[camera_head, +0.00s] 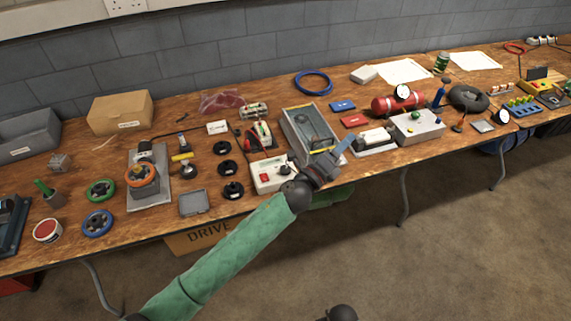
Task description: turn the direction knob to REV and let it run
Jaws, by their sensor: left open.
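My left gripper (322,158) is at the front edge of the bench, its green-sleeved arm coming up from the lower left. It is open, with nothing visible between its fingers. A white control box (264,177) with a red switch stands just left of the gripper, which covers its right part. No knob marked REV can be read at this size, and the direction knob may be hidden behind the gripper. A grey open-topped tank (290,122) stands behind the gripper. My right gripper is not seen.
Black round parts (232,190) and a grey tray (194,203) lie left of the control box. A grey box with buttons (428,131) and a red cylinder with a gauge (386,105) stand to the right. A cardboard box marked DRIVE (190,243) is under the bench.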

